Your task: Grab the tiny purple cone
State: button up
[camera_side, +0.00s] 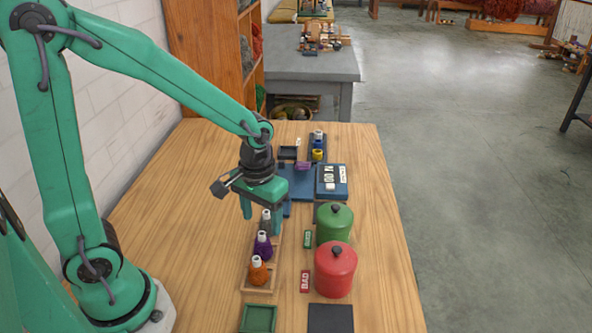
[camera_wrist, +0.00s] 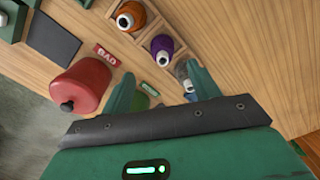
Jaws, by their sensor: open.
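The tiny purple cone (camera_side: 262,246) stands upright with a white top in the middle slot of a wooden rack (camera_side: 246,284), between an orange cone (camera_side: 258,273) and a grey cone (camera_side: 266,222). In the wrist view, the purple cone (camera_wrist: 163,45) is ahead of the fingers, with the orange cone (camera_wrist: 131,14) beyond it and the grey cone (camera_wrist: 181,71) close to the right finger. My gripper (camera_side: 263,212) is open and empty, above the grey-cone end of the rack; its fingers also show in the wrist view (camera_wrist: 163,88). The grey cone is partly hidden by a finger.
A red pot (camera_side: 336,274) and a green pot (camera_side: 334,223) with lids stand right of the rack, beside red BAD (camera_side: 305,282) and green (camera_side: 308,239) labels. A green tray (camera_side: 258,319) and a dark mat (camera_side: 331,319) lie in front.

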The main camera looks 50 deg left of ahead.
aim_at(262, 233)
jog(key=shift+f, duration=1.35)
jog(key=shift+f, duration=0.1)
jog(key=shift+a+f, duration=0.2)
jog(key=shift+f, duration=2.3)
jog(key=c, duration=1.1)
